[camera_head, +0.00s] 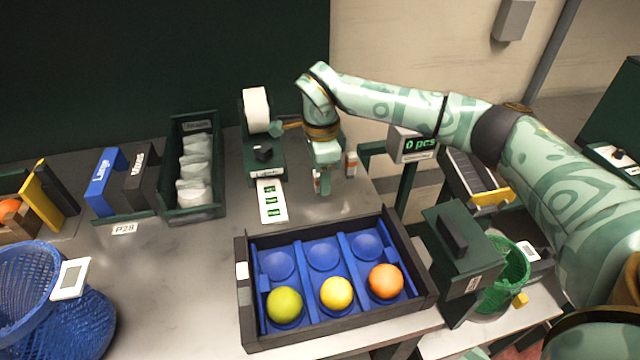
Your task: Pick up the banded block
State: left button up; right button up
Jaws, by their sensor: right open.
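A small upright white piece with an orange-brown band (351,164) stands on the grey table behind the tray, to the right of my right gripper (323,185). It looks like a banded block, but it is small. My right gripper points down over the table and is open. A second small whitish piece with a reddish mark (316,181) shows at the left side of its fingers, partly hidden by them. I cannot tell whether the fingers touch it. My left gripper is not in view.
A black-rimmed tray (243,300) with blue cups holds a green, a yellow and an orange fruit, just in front. A label printer (262,158) stands left of the gripper. A blue basket (85,325) is at left, a green basket (515,262) at right.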

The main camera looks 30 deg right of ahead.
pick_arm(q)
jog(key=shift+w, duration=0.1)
pick_arm(e)
jog(key=shift+f, duration=0.1)
grip_shut()
